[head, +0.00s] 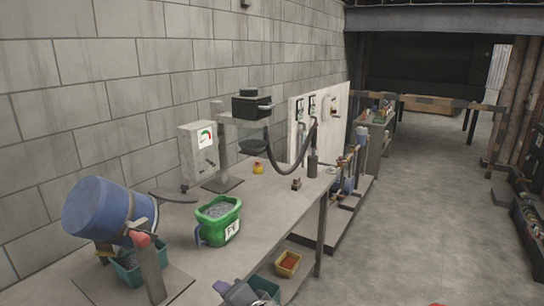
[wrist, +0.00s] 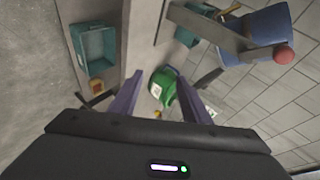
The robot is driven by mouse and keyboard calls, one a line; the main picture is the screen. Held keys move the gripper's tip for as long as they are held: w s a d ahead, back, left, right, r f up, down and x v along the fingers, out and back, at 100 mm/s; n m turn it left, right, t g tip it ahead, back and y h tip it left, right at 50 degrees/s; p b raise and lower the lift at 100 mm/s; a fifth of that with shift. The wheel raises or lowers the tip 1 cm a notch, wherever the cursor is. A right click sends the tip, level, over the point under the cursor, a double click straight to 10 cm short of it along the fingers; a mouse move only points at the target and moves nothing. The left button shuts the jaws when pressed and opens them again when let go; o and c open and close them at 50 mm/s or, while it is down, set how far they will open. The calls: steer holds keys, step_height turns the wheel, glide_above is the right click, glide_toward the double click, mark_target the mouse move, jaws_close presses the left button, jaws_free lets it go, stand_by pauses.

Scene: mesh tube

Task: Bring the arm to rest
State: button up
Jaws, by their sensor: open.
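My gripper (wrist: 160,76) is open in the wrist view, with its two purple fingers apart and nothing held between them. A green tub (wrist: 163,90) shows beyond the gap between the fingers, at a distance. In the head view, a grey and purple part at the bottom edge, which looks like the end of my arm (head: 242,293), is low beside the bench's front edge and cut off by the frame. The rest of the arm is hidden there.
The bench (head: 255,235) runs along the block wall. It carries the green tub (head: 218,222), a blue drum (head: 100,209) with a red knob (head: 143,240) beside it, and a black-headed stand (head: 251,106). Open floor (head: 420,220) lies right.

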steer(key=s+d+f+n+g+h, duration=0.1)
steer(key=s+d+n+g+h, duration=0.4)
steer(key=d, duration=1.1)
steer(key=s+d+r+n+h, duration=0.1)
steer(key=s+d+r+n, duration=0.1)
steer(key=s+d+r, duration=0.5)
steer(key=s+d, duration=0.2)
steer(key=s, duration=0.3)
steer(key=shift+d+r+t+h, duration=0.25)
steer(key=shift+d+t+h, duration=0.05)
steer(key=shift+t+h, duration=0.1)
